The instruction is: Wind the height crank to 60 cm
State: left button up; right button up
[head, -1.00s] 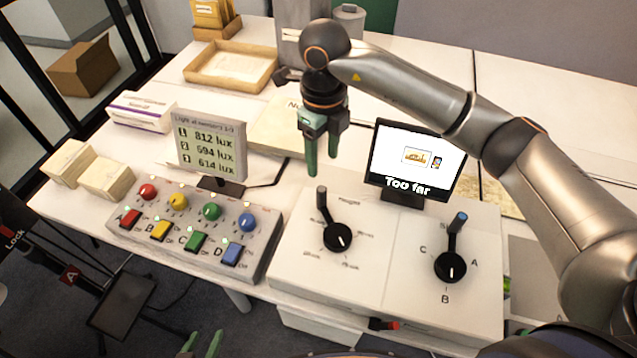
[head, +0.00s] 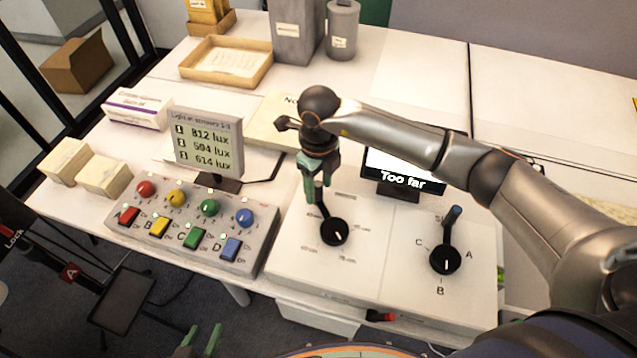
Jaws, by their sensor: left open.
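A black crank (head: 334,231) sits on the left half of the white panel (head: 300,268), with small cm labels around it, too small to read surely. Its handle points up and slightly left; a white mark on the hub points down-right. My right gripper (head: 314,186) is at the top of this handle, its green fingers pointing down. The handle's tip is partly hidden, and I cannot tell whether the fingers grip it. My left gripper (head: 198,342) is open and empty at the bottom edge, far from the crank.
A second black crank (head: 445,258), marked A, B and C, is on the panel's right half. A screen (head: 402,182) behind reads "Too far", partly covered by my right arm. A button box (head: 190,235) and a lux display (head: 205,142) stand to the left.

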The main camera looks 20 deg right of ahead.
grip_shut()
dwell(0.3)
jog(key=shift+d, duration=0.1)
